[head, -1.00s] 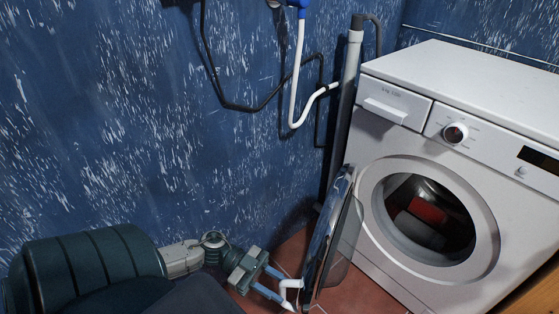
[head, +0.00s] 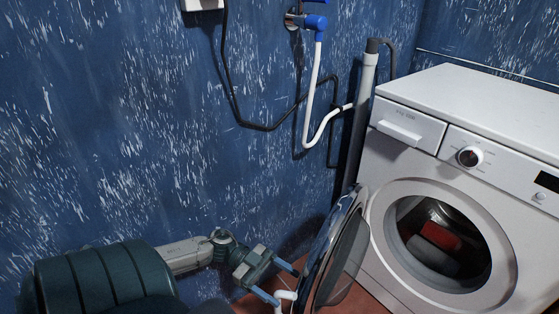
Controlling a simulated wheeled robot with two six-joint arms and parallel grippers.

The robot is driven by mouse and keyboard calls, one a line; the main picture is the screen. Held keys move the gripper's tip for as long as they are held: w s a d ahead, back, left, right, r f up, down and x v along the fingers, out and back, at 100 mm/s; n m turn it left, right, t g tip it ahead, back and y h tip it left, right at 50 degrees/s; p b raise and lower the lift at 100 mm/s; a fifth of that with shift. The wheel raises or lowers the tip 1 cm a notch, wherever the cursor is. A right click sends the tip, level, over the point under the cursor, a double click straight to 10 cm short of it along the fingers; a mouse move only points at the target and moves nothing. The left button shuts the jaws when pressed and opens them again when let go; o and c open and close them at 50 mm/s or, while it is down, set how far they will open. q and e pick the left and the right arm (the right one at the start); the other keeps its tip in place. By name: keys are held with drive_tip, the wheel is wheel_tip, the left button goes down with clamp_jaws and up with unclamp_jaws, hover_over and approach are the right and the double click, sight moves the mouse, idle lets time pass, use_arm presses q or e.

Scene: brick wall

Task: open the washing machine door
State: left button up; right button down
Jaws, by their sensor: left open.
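The white washing machine (head: 400,160) stands at the right. Its round door (head: 333,250) is swung wide open to the left, hinged at the left of the opening, and is seen nearly edge-on. The drum opening (head: 436,240) is uncovered, with something red and dark inside. My left gripper (head: 286,282) is open beside the door's outer face, low in the picture. A white hooked part (head: 287,296) shows between its blue fingers and the door; I cannot tell whether they touch. My right gripper is not in view.
A blue speckled wall (head: 130,120) runs close along the left and back. A grey pipe (head: 361,110), a white hose (head: 311,90) and a black cable (head: 232,90) hang on it. A little reddish floor (head: 368,302) shows below the door.

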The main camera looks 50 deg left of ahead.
use_arm(q)
drive_tip(key=shift+o, duration=0.3)
drive_tip(key=shift+w+a, duration=0.1)
drive_tip(key=shift+w, duration=0.15)
